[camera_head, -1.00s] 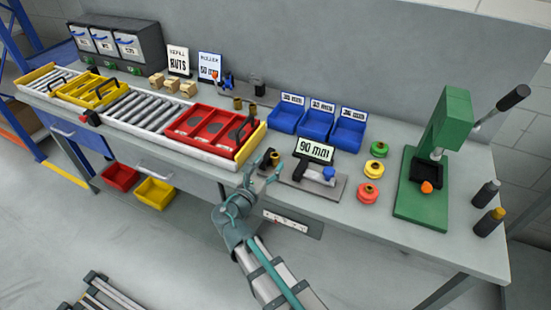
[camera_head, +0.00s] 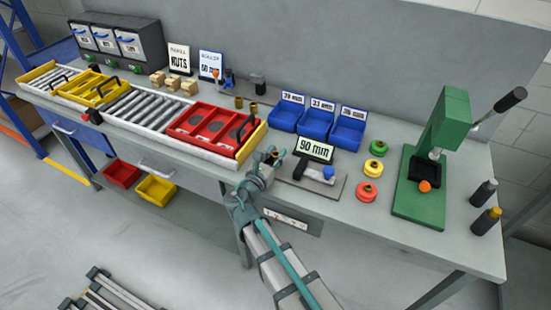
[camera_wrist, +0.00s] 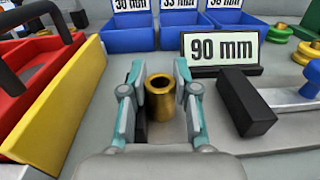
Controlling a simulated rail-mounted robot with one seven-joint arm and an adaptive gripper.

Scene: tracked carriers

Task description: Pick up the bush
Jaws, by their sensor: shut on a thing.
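The bush, a short hollow brass cylinder (camera_wrist: 160,97), stands upright between my gripper's fingers in the wrist view. Its open top faces up. My gripper (camera_wrist: 160,100) is shut on the bush, with a finger on each side of it. In the head view my gripper (camera_head: 270,158) is low at the bench, between the red carrier and the 90 mm sign, and the bush is mostly hidden there. I cannot tell whether the bush still touches the bench.
The red carrier (camera_head: 190,142) with its yellow end plate (camera_wrist: 62,95) is close on the left. The 90 mm sign (camera_head: 314,150) and a black-ended gauge (camera_wrist: 245,103) are close on the right. Blue bins (camera_head: 316,124) stand behind. Two brass pieces (camera_head: 239,102) stand farther back.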

